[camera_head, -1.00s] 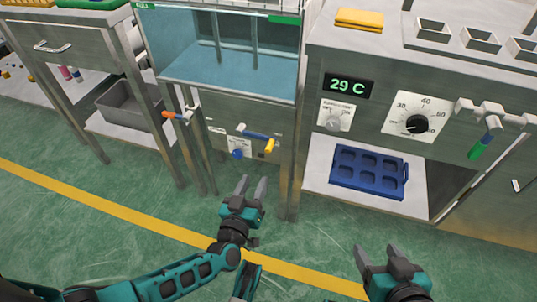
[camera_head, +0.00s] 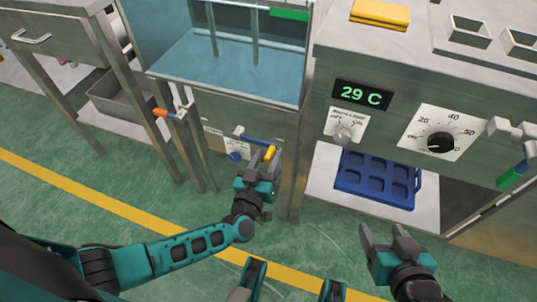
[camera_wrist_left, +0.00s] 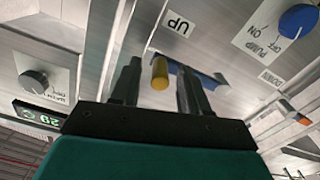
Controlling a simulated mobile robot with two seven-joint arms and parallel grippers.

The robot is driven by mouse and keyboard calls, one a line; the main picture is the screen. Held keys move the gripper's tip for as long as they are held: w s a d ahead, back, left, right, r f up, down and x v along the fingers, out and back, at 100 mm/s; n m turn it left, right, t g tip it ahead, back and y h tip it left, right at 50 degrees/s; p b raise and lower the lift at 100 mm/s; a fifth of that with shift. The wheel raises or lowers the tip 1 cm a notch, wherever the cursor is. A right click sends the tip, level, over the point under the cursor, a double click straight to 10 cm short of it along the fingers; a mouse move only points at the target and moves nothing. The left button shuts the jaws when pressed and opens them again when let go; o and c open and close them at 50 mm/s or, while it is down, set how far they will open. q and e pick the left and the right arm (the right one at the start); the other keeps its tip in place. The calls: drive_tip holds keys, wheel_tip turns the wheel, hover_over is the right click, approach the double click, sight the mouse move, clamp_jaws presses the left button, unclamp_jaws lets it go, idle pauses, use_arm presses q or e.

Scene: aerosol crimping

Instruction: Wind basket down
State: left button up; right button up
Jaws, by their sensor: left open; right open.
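The winding crank on the tank front has a blue arm (camera_head: 258,139) and a yellow knob (camera_head: 269,153). In the left wrist view the yellow knob (camera_wrist_left: 160,73) stands between the two fingers of my open left gripper (camera_wrist_left: 160,85), with gaps on both sides. The blue arm (camera_wrist_left: 207,77) runs off to the right there. In the head view my left gripper (camera_head: 259,167) is at the crank. My right gripper (camera_head: 383,237) is open and empty over the floor. Two rods (camera_head: 254,38) go down into the tank water (camera_head: 225,60); the basket itself cannot be made out.
UP (camera_wrist_left: 178,23) and DOWN (camera_wrist_left: 271,77) labels flank the crank. A blue pump knob (camera_head: 234,156) and an orange-tipped valve lever (camera_head: 161,112) are to its left. A heated bath with a 29 C display (camera_head: 362,95) and a blue tray (camera_head: 376,178) is right.

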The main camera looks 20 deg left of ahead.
use_arm(q)
clamp_jaws()
idle(0.4)
